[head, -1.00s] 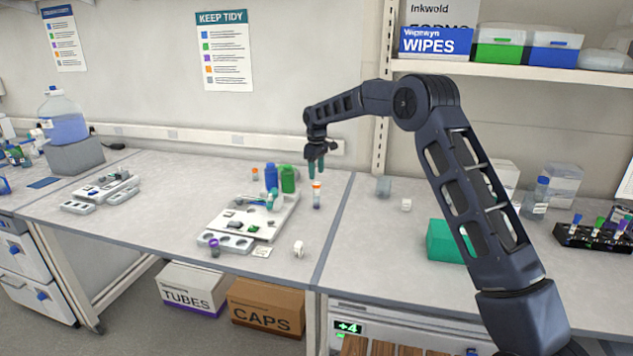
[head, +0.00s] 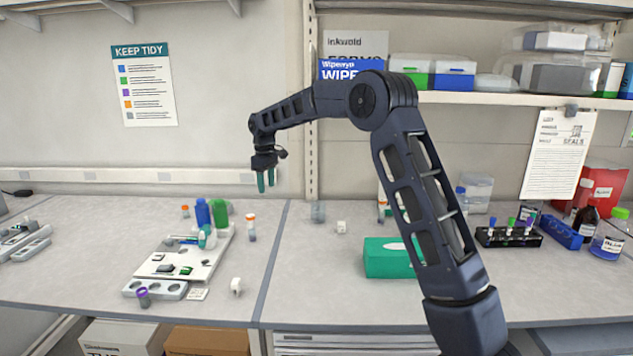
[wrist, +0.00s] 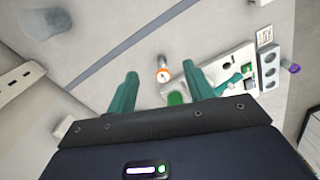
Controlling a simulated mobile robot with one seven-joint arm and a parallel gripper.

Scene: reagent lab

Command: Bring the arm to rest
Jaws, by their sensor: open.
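My gripper (head: 266,181) hangs at the end of my raised arm, pointing down above the back part of the bench (head: 330,260). Its two green fingers are apart with nothing between them. In the wrist view my gripper (wrist: 158,90) is also open and empty. An orange-capped tube (wrist: 163,74) shows beyond the gap between the fingers, well below them. In the head view this orange-capped tube (head: 251,228) stands on the bench, lower and a little left of my gripper.
A white tray (head: 215,255) holds small items, with blue (head: 203,212) and green (head: 221,213) bottles near it. A teal box (head: 385,262) stands to the right. A black tube rack (head: 508,238) and bottles are at the far right. A shelf (head: 480,97) with boxes is above.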

